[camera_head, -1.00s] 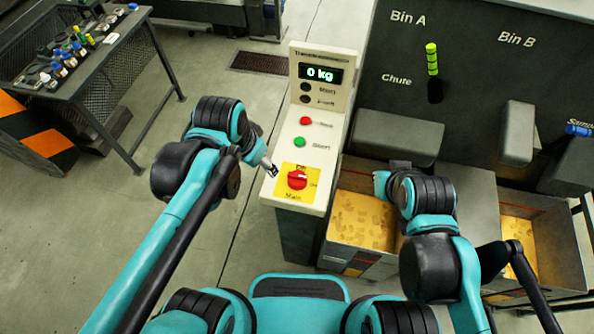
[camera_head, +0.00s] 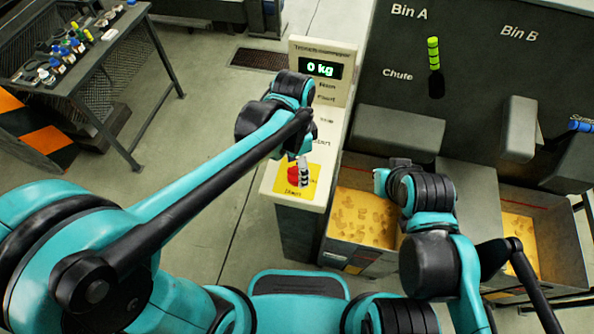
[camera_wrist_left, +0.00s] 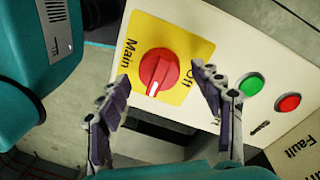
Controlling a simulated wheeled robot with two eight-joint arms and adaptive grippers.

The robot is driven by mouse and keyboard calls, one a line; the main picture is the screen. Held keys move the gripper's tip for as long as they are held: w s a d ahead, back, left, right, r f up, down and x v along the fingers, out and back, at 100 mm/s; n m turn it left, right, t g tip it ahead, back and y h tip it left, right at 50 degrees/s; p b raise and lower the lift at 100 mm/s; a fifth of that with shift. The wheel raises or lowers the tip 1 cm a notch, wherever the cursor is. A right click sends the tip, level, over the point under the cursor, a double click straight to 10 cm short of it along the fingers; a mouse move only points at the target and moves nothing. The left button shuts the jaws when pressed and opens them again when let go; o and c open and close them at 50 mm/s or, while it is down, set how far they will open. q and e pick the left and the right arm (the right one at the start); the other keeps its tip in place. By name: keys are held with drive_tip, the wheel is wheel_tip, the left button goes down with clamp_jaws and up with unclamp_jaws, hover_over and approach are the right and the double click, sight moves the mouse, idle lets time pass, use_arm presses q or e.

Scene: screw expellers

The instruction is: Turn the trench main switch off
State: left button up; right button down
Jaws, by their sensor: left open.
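The main switch (camera_head: 292,174) is a red round knob on a yellow plate (camera_head: 289,190) at the near end of the console top. In the left wrist view the knob (camera_wrist_left: 159,70) has a white mark pointing down, away from the "Off" label at its right. My left gripper (camera_wrist_left: 160,78) is open, with one finger on each side of the knob. I cannot tell whether the fingers touch it. In the head view the left gripper (camera_head: 303,172) is over the plate and partly covers the knob. The right arm's end (camera_head: 398,163) is over the bins; its finger state is unclear.
In the left wrist view, a green button (camera_wrist_left: 250,84) and a red button (camera_wrist_left: 288,103) are near the right finger. The console display (camera_head: 320,68) reads 0 kg. A metal bin (camera_head: 362,218) with yellow pieces stands right of the console.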

use_arm(q)
drive_tip(key=shift+s+f, duration=0.1)
drive_tip(key=shift+f, duration=0.5)
drive_tip(key=shift+c, duration=0.4)
drive_tip(key=c, duration=1.1)
